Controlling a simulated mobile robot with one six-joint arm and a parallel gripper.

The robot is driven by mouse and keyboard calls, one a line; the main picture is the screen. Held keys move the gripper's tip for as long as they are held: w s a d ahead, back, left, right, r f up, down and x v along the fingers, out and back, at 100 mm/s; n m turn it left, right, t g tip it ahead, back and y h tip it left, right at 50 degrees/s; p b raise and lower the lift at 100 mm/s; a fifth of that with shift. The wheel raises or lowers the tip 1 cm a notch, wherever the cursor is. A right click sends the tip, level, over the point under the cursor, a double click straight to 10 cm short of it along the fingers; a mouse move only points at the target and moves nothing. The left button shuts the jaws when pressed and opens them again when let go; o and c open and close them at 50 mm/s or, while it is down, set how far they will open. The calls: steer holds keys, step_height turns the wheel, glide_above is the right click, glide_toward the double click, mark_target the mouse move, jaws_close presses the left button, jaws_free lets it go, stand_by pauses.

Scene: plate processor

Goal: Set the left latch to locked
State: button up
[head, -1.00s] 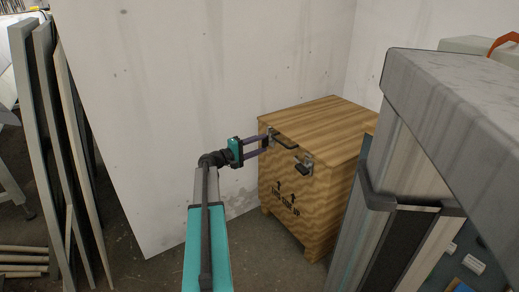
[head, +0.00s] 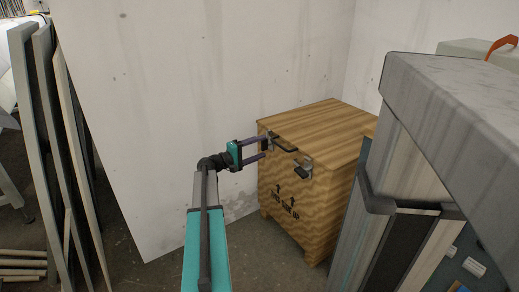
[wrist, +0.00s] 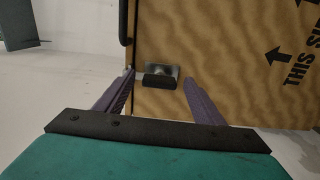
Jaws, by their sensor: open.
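The wooden crate (head: 300,215) stands against the wall, with metal latches on its upper front edge. The left latch (head: 268,134) is partly hidden behind my gripper in the head view. In the wrist view the left latch (wrist: 161,74) is a metal plate with a dark lever, centred ahead between my fingers. My gripper (head: 265,147) is open at the crate's upper left front. In the wrist view its purple fingers (wrist: 158,75) stand on both sides of the latch with gaps; contact cannot be told.
The right latch (head: 303,167) sits farther right on the front. A dark handle bar (head: 285,149) lies between the latches. A grey-topped machine or bench (head: 450,110) stands close at right. Panels (head: 60,150) lean at left.

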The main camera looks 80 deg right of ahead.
steer(key=p+v, duration=0.3)
steer(key=v, duration=1)
steer(key=shift+a, duration=0.25)
steer(key=shift+w, duration=0.2)
